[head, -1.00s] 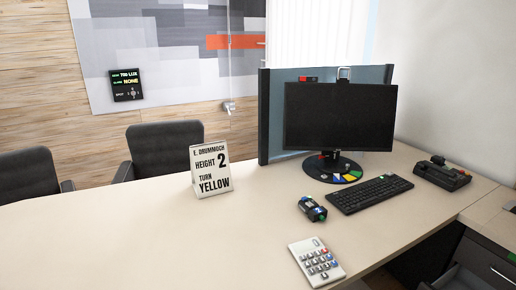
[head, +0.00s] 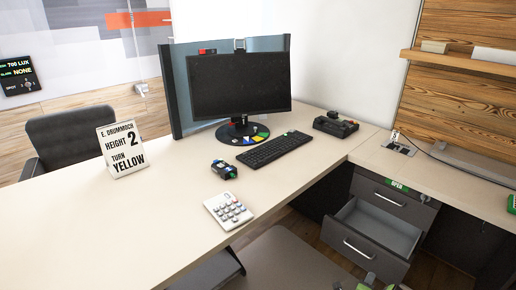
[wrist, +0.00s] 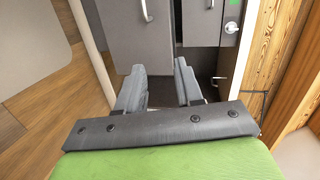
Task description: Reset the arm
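My gripper (wrist: 160,70) shows in the wrist view with its two grey fingers apart and nothing between them. Behind the fingers are a dark bar with bolts and a green body, which are mine. The fingers point toward grey drawer fronts (wrist: 196,22) with a metal handle and a round lock. In the head view only a small green and grey part, probably of my arm, shows at the bottom edge; the fingers cannot be made out there.
An open, empty-looking drawer (head: 384,228) juts from the grey cabinet under the right desk. The desk (head: 60,225) carries a monitor (head: 240,84), keyboard (head: 275,149), calculator (head: 228,210), small dark device (head: 224,169) and sign (head: 122,150). Its left front is clear. A chair (head: 72,135) stands behind.

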